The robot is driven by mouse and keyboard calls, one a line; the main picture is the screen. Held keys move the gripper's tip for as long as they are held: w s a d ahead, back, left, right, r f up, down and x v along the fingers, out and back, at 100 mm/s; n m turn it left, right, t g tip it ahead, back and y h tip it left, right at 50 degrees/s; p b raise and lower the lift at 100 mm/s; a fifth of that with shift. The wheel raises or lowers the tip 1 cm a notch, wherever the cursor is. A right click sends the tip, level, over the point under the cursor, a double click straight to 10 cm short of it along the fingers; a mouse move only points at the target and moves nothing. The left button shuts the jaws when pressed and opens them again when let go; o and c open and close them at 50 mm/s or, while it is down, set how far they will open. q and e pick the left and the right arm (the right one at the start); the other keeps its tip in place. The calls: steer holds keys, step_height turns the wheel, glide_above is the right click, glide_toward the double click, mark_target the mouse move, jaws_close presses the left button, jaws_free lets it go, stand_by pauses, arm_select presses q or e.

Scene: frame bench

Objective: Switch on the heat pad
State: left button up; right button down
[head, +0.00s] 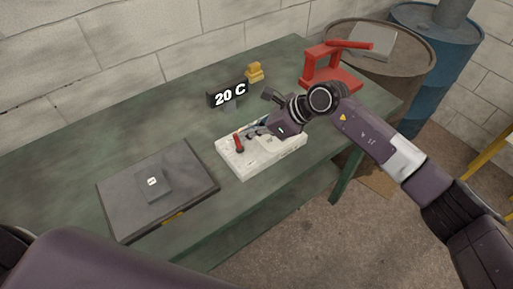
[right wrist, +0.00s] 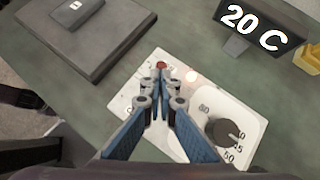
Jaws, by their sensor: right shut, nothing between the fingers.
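The heat pad (head: 120,200) is a flat dark grey plate at the left of the green bench, with a small dark square block (head: 153,183) on it. It also shows in the right wrist view (right wrist: 105,40). A white control box (head: 270,160) stands right of it, with a red-tipped lever (head: 238,143) and, in the right wrist view, a dark dial (right wrist: 224,132) with numbers. My right gripper (head: 250,133) is shut and empty above the box. In the right wrist view its fingertips (right wrist: 161,84) are close to the red tip (right wrist: 161,66); contact cannot be told. My left gripper is out of view.
A black display (head: 228,94) reading "20 C" stands behind the box, near a small yellow object (head: 254,72). A red frame-like tool (head: 335,65) is at the bench's far right. Rusty (head: 385,60) and blue (head: 435,50) drums stand beyond. The bench's back left is clear.

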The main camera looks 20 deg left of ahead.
steer(key=shift+s+d, duration=0.1)
steer(key=shift+r, duration=0.7)
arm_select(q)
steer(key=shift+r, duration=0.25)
arm_select(e)
steer(key=shift+d, duration=0.1)
